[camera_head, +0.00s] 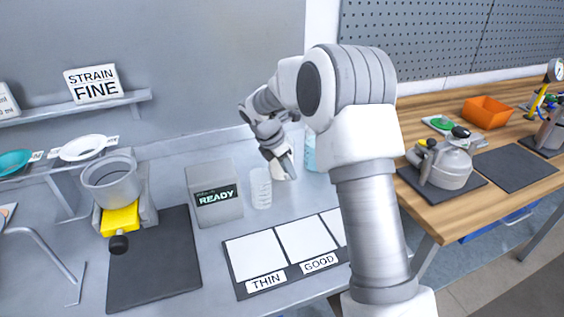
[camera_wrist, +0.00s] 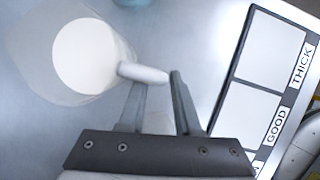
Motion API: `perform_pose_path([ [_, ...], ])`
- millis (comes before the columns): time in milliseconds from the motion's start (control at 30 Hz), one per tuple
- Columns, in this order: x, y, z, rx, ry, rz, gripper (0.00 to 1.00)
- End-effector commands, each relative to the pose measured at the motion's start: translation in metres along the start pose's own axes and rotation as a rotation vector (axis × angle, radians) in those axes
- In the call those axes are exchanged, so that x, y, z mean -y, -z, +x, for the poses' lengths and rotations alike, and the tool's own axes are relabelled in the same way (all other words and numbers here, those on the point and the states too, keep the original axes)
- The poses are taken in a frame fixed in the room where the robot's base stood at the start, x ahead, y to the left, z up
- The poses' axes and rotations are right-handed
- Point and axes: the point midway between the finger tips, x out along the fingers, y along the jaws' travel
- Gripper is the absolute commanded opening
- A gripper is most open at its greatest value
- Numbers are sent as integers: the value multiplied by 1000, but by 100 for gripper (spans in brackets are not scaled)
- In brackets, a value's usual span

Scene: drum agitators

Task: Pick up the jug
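The jug (camera_wrist: 85,56) is seen from above in the wrist view, a clear vessel with white contents and a pale handle (camera_wrist: 143,73) pointing right. In the head view the jug (camera_head: 281,175) is mostly hidden behind my gripper (camera_head: 284,161). In the wrist view my gripper (camera_wrist: 157,80) is open, its two fingers apart at the handle's end. The left finger overlaps the handle in the picture and the right finger is just past its tip. Whether either finger touches the handle cannot be told.
A clear beaker (camera_head: 261,189) stands left of the jug, and a bluish container (camera_head: 309,152) stands to its right. The READY box (camera_head: 215,195) is farther left. The dark board with white cards (camera_head: 235,274) lies in front. A wooden bench (camera_head: 432,218) with equipment is at right.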

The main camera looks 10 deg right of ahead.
Motion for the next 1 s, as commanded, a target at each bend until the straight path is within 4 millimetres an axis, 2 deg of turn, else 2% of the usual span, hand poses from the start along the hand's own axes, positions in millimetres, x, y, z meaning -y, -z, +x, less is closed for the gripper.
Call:
perform_pose_path([
  [33,1,0,10,0,3,0,32],
  [133,1,0,23,0,2,-1,32],
  [367,0,0,26,0,-2,-1,32],
  [400,0,0,26,0,-1,-1,30],
  [567,0,0,26,0,-1,-1,2],
  [600,0,0,26,0,-1,-1,0],
  [1000,0,0,26,0,-1,-1,0],
])
